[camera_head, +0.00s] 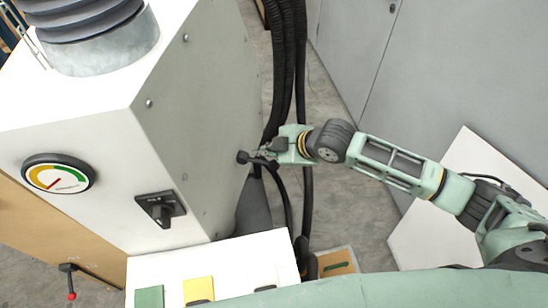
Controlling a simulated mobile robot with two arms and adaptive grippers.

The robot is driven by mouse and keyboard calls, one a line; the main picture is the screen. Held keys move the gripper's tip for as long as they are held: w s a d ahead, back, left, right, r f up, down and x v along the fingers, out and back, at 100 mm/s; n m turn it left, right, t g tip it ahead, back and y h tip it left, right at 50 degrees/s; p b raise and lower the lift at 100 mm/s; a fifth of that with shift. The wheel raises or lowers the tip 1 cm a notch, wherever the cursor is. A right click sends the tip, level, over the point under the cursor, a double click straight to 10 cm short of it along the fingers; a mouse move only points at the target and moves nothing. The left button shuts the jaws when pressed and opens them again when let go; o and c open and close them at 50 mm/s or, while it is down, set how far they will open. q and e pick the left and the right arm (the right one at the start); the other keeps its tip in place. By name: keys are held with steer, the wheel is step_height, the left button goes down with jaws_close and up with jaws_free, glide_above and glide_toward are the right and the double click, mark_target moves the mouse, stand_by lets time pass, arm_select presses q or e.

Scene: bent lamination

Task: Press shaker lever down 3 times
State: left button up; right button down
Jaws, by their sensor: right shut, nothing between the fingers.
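A black lever with a round knob (243,157) sticks out by the grey right side of the white machine (205,110). It looks like the shaker lever, and its bar runs right, under my right gripper. My right gripper (262,154) is shut with nothing between its fingers. Its fingertips are right at the lever bar, just right of the knob; I cannot tell whether they touch it. The right arm reaches in from the right. My left gripper is not in view.
The machine's front carries a round gauge (58,174) and a black rotary switch (161,208). A small red-tipped handle (70,282) is at lower left. Black hoses (287,70) hang behind the gripper. A white surface (228,262) lies below, grey cabinets (455,80) at upper right.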

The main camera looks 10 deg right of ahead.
step_height(320, 180, up, 3)
steer(key=shift+f+p, duration=0.15)
steer(key=shift+p, duration=0.75)
